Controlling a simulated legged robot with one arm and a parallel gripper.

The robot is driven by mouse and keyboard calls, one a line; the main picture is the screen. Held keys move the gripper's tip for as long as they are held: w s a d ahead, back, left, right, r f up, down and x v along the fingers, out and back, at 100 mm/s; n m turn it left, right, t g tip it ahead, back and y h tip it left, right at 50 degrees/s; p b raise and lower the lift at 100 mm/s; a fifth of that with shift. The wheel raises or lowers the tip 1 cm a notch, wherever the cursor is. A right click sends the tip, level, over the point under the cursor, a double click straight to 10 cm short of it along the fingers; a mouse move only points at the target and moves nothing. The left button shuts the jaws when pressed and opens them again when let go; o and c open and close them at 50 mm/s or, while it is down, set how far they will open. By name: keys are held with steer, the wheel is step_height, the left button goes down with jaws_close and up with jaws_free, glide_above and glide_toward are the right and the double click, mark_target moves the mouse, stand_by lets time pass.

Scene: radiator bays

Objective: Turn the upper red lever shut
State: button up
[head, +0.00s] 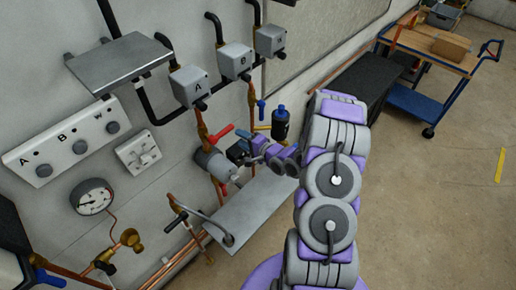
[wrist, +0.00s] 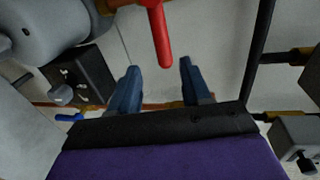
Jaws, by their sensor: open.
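The upper red lever (head: 221,134) sits on the copper pipe below box A, above the grey cylinder. In the wrist view the red lever (wrist: 160,38) comes down from the top edge, and its free end lies between my two fingertips in the picture. My gripper (head: 242,142) is just right of the lever in the head view. In the wrist view my gripper (wrist: 160,68) is open, with a blue finger on each side and a gap to the lever on both. I cannot tell how deep the lever is between the fingers.
A grey cylinder (head: 215,163) and a black box (wrist: 80,75) are close beside my gripper. A grey shelf (head: 120,62) juts out upper left.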

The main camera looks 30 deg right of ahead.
steer(key=b+v, duration=0.1)
steer(key=v, duration=0.7)
stand_by(0.4)
steer(key=s+d+f+n+g+h+b, duration=0.25)
steer(key=s+n+g+h+b, duration=0.25)
steer(key=n+g+h+b, duration=0.4)
steer(key=s+a+n+g+y+b, duration=0.1)
steer(key=s+a+b, duration=0.3)
steer(key=s, duration=0.6)
steer(key=s+a+n+g+y+b, duration=0.1)
steer(key=s+a+g+b, duration=0.3)
steer(key=s+a, duration=0.4)
steer(key=s+a+r+n+g+y+b, duration=0.1)
steer(key=s+a, duration=0.5)
steer(key=s, duration=0.6)
steer(key=n+g+b, duration=0.1)
steer(key=n+b, duration=0.1)
steer(key=b, duration=0.1)
steer(key=shift+s+g+y, duration=0.3)
steer(key=shift+s, duration=0.05)
